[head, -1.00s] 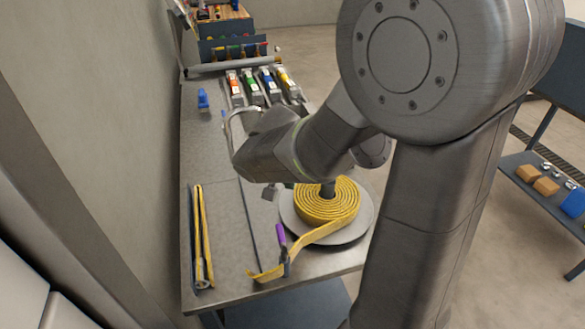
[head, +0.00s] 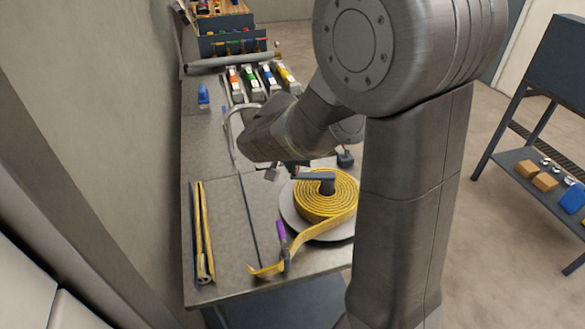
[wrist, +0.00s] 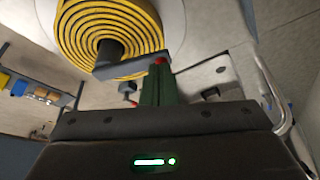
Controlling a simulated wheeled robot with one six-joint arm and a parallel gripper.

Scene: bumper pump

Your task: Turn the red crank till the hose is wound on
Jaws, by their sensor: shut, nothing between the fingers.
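The yellow hose (head: 335,207) lies coiled on a round grey reel plate (head: 291,219), with its loose tail (head: 325,230) running down to the left across the bench. The dark crank arm (head: 310,176) reaches left from the reel's central post. In the wrist view the crank arm (wrist: 130,67) ends in a small red knob (wrist: 160,60). My gripper (wrist: 158,75) is shut and empty, its dark green fingers right by the knob; I cannot tell whether they touch it. In the head view my wrist hides much of the gripper. A purple-handled piece (head: 281,231) stands beside the hose tail.
A folded yellow strap (head: 204,235) lies at the bench's left edge. Several coloured-label items (head: 257,82) and a blue object (head: 204,95) are farther back. A dark shelf (head: 540,165) stands at right. The bench between strap and reel is mostly clear.

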